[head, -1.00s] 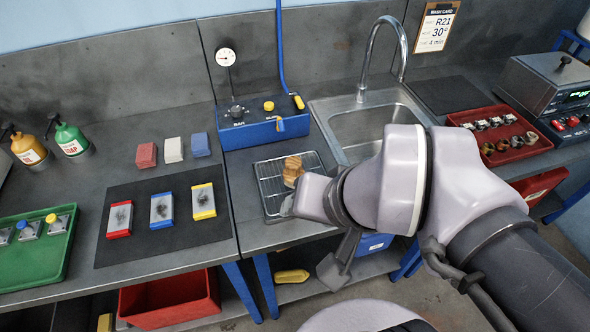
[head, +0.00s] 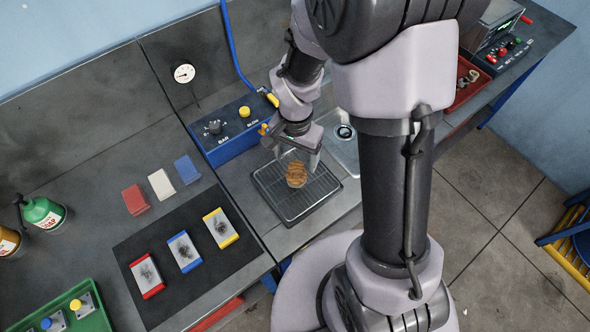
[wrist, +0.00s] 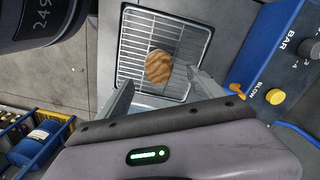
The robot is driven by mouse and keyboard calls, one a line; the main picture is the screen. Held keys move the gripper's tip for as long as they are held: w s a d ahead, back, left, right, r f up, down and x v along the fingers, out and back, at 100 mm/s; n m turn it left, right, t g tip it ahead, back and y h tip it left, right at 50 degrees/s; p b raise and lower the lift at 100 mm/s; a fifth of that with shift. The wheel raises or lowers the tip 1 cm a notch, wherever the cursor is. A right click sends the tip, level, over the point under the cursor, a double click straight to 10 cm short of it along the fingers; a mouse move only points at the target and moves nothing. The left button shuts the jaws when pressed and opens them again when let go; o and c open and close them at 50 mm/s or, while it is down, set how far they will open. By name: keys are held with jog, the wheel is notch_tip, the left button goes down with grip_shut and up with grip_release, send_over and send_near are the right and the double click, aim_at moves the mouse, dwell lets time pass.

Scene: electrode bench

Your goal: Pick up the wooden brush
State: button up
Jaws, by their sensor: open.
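The wooden brush (head: 296,174) is a small brown, rounded piece with wavy grain. It rests on the wire rack of a metal tray (head: 262,184). In the wrist view the brush (wrist: 158,67) lies ahead of and between my two fingers, on the rack in the tray (wrist: 133,40). My gripper (head: 297,160) is over the tray, open and empty, with its fingers apart on either side of the brush in the picture. In the wrist view my gripper (wrist: 158,85) shows a wide gap. I cannot tell its exact height above the brush.
A blue control box (head: 228,135) with a yellow knob stands just behind the tray. A sink (head: 343,132) is to the right, partly hidden by my arm. A black mat (head: 215,267) with several coloured-edged blocks lies left. A green tray (head: 95,322) is at lower left.

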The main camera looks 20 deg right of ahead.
aim_at(297, 166)
notch_tip(297, 166, down, 8)
jog(key=shift+d+r+b, duration=0.1)
jog(key=shift+r+b, duration=0.1)
jog(key=shift+b, duration=0.65)
jog(key=shift+s+r, duration=0.1)
jog(key=shift+r, duration=0.05)
jog(key=c, duration=1.6)
